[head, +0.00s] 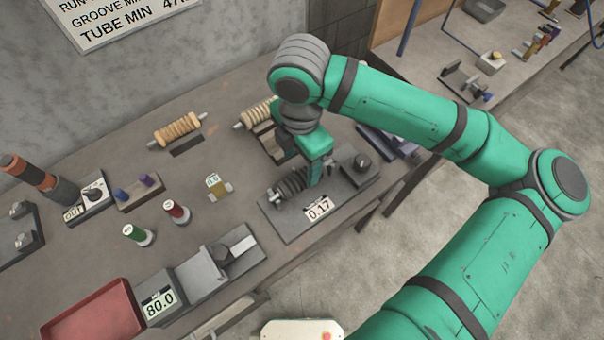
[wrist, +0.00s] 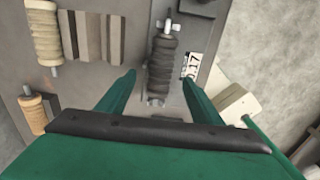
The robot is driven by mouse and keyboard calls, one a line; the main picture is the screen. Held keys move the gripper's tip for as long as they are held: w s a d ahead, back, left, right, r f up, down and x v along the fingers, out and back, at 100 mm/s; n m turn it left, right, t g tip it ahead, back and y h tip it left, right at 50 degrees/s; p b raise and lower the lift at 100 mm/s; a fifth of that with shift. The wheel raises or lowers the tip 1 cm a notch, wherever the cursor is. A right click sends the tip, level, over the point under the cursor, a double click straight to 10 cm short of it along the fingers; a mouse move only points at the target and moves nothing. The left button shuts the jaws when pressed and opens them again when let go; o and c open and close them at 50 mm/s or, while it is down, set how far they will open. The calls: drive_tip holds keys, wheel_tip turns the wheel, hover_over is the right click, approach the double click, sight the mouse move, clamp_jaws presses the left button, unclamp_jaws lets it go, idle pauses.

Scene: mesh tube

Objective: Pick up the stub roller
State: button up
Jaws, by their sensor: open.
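A dark grey ribbed roller (head: 289,185) with a thin shaft lies on the grey gauge plate (head: 290,228) by the 0.17 readout. It also shows in the wrist view (wrist: 162,60), between and beyond my fingertips. My gripper (head: 312,178) is open above the plate, pointing down at this roller; its two green fingers also show in the wrist view (wrist: 159,84). It holds nothing. Two tan ribbed rollers lie further back, one on the left (head: 177,130) and one partly hidden behind my arm (head: 257,113). No marking tells which roller is called the stub roller.
The readout card (head: 319,208) and a dark knob (head: 361,163) stand close to the dark roller.

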sight(302, 175)
drive_tip(key=shift+w+f, duration=0.1)
drive_tip(key=shift+f, duration=0.4)
drive_tip(key=f, duration=0.4)
drive_tip(key=shift+s+d+f, duration=0.1)
drive_tip(key=shift+s+d, duration=0.05)
drive_tip(key=shift+s, duration=0.05)
drive_tip(key=shift+f, duration=0.4)
drive_tip(key=c, duration=1.4)
